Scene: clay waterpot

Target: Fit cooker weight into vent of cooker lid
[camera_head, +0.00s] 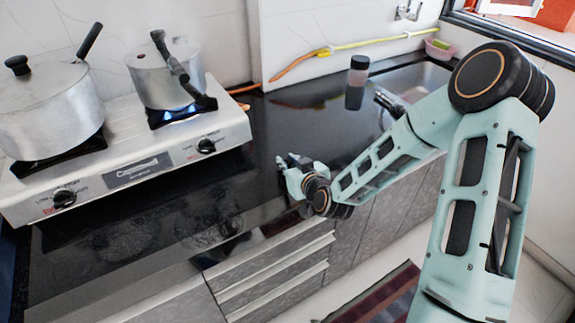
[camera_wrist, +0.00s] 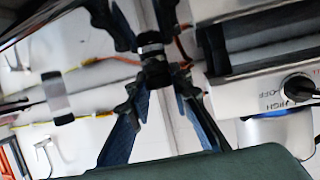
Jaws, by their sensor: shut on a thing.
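The pressure cooker (camera_head: 165,75) stands on the right burner of the stove, with its black handle lying across the lid. The lid's vent is too small to make out clearly. My gripper (camera_head: 287,164) is over the black counter, to the right of the stove and apart from the cooker. In the wrist view my gripper (camera_wrist: 152,75) is shut on a small dark cylinder, the cooker weight (camera_wrist: 151,42). The fingers hide part of the weight. In the head view the weight is hard to tell from the fingertips.
A blue flame (camera_head: 182,113) burns under the cooker. A second lidded pot (camera_head: 50,110) stands on the left burner of the stove (camera_head: 225,125). A jar (camera_head: 358,70) stands farther back on the counter. The counter between stove and gripper is clear.

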